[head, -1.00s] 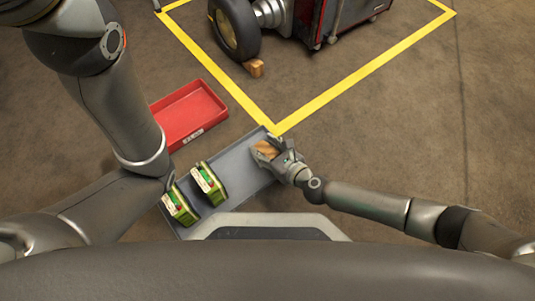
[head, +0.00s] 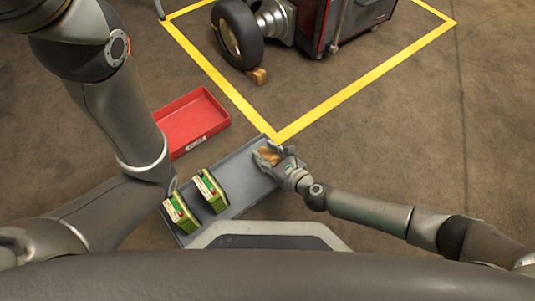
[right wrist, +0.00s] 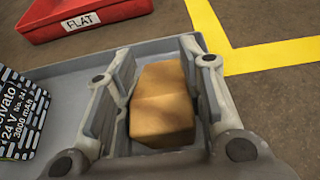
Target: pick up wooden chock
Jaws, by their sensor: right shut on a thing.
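A wooden chock (head: 268,155) is between the fingers of my right gripper (head: 271,153), at the far right end of a grey tray. In the right wrist view the light brown chock (right wrist: 162,105) sits between the two finger pads of the right gripper (right wrist: 165,95), which is shut on it. Whether the chock touches the tray below is hard to tell. A second wooden chock (head: 257,76) lies on the floor by the vehicle's wheel. My left arm comes in from the left, but its gripper is not visible.
The grey tray (head: 245,180) also holds two green battery packs (head: 211,190) (head: 181,212). A red bin (head: 192,121), labelled FLAT in the right wrist view (right wrist: 80,17), stands behind it. Yellow floor tape (head: 365,80) surrounds the wheeled red and black machine (head: 345,25). Floor at right is clear.

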